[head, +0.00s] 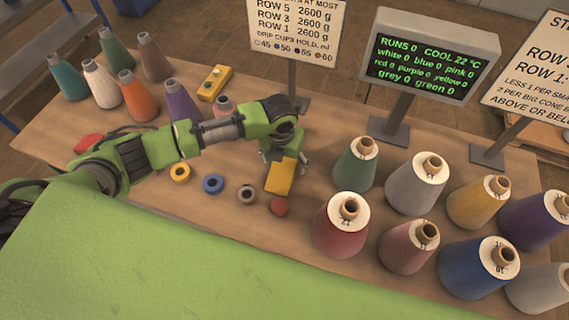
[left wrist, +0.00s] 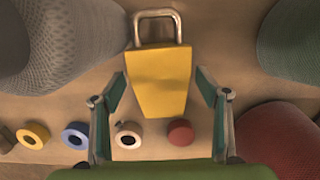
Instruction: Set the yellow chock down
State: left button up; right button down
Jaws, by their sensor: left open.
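The yellow chock (head: 281,177) is on the wooden table, just below my left gripper (head: 282,153) in the head view. In the left wrist view the chock (left wrist: 160,82) shows a yellow block with a metal loop handle at its far end. It lies between the two open fingers of my left gripper (left wrist: 161,80), with a gap on each side. Neither finger visibly touches it. Its underside is hidden, so its contact with the table is not clearly seen. My right gripper is not in view.
Large thread cones, such as the red one (head: 338,232), crowd the right. Signs and a screen (head: 430,65) stand behind.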

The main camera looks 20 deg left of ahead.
pick_arm(q)
jog(key=shift+f, duration=0.2)
jog(key=c, duration=1.5)
jog(key=shift+w+r, duration=0.1)
jog(key=shift+c, duration=0.9)
jog(key=shift+r, duration=0.1)
